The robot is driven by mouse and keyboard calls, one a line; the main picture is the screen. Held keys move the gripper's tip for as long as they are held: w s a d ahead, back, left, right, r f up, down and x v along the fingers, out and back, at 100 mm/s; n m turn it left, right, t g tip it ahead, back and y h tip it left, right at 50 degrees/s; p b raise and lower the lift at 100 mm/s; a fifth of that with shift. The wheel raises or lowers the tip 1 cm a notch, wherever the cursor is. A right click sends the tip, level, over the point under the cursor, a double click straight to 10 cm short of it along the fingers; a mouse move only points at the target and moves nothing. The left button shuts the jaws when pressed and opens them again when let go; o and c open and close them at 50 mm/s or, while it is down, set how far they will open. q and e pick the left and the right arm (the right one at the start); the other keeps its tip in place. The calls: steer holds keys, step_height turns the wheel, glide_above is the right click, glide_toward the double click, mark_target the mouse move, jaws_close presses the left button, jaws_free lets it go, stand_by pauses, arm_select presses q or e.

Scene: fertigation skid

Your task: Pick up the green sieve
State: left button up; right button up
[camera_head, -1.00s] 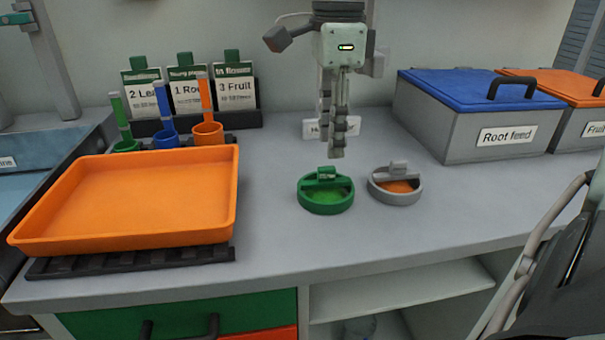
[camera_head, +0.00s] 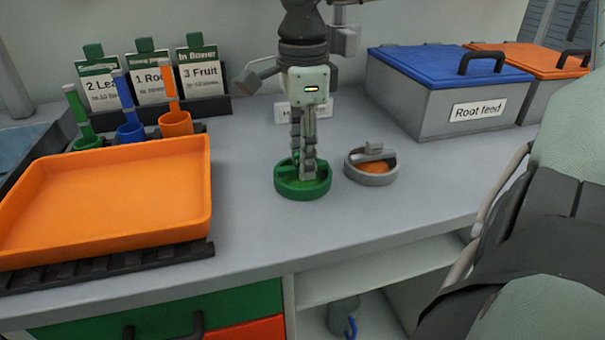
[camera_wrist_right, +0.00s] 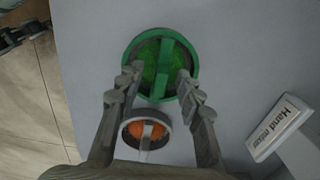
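The green sieve (camera_head: 303,190) is a round, shallow ring with a raised bar handle across it, standing on the grey worktop. My right gripper (camera_head: 303,176) points down over it in the head view, its fingertips at the sieve and hiding part of the handle. In the right wrist view the green sieve (camera_wrist_right: 162,62) lies ahead, and the two fingers of the right gripper (camera_wrist_right: 158,78) are spread apart on either side of the handle. I see no grip on the handle. My left gripper is not in view.
A grey sieve with an orange mesh (camera_head: 371,168) stands close to the right of the green one. An orange tray (camera_head: 105,195) sits at left, with several scoops and cards behind. A grey bin with blue lid (camera_head: 440,110) stands at back right. The front worktop is clear.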

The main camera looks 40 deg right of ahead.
jaws_close()
steer(key=shift+r, duration=0.2)
steer(key=shift+r, duration=0.25)
steer(key=r, duration=0.2)
steer(key=shift+s+a+r, duration=0.2)
steer(key=shift+s+r, duration=0.05)
steer(key=shift+r, duration=0.1)
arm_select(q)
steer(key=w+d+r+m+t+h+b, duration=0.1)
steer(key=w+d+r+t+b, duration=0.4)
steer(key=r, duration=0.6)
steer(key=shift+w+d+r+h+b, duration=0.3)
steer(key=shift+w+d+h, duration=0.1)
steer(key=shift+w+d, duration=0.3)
arm_select(e)
steer(key=s+a, duration=0.4)
steer(key=s, duration=0.3)
steer(key=s+a, duration=0.4)
steer(key=s, duration=0.4)
steer(key=shift+a, duration=0.15)
